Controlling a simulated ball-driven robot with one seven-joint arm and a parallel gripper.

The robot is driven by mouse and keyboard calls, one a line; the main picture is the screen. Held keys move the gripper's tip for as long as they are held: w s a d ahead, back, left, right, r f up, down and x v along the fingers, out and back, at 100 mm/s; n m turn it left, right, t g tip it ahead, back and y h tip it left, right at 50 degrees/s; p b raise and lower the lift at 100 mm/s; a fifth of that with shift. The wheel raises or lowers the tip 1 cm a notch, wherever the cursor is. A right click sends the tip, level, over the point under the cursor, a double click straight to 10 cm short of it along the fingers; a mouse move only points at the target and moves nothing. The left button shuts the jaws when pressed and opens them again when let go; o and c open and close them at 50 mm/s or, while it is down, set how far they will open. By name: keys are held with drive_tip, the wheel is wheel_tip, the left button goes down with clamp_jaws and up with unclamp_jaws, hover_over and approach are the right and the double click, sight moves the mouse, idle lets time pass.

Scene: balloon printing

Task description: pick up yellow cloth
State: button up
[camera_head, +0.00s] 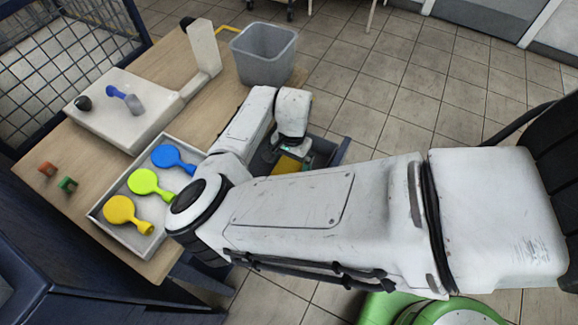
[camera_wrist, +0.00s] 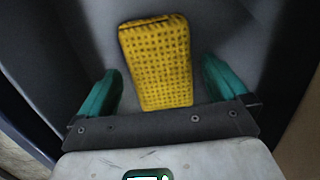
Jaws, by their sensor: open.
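The yellow cloth (camera_wrist: 157,62) is a folded, textured rectangular pad lying on a grey surface inside a dark bin. In the wrist view it lies ahead of and between the two teal fingers of my gripper (camera_wrist: 162,88), which are open with a gap on each side of the cloth. In the head view only part of the yellow cloth (camera_head: 287,164) shows beneath my wrist, and my arm hides much of the bin (camera_head: 340,152).
A wooden table (camera_head: 75,215) stands at the left. On it are a grey tray (camera_head: 98,216) with blue, green and yellow balloon-like items, a white machine (camera_head: 125,110) and a grey bucket (camera_head: 264,62). Tiled floor is open beyond.

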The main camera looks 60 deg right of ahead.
drive_tip(key=c, duration=1.1)
drive_tip(key=shift+o, duration=0.2)
drive_tip(key=shift+r, duration=0.1)
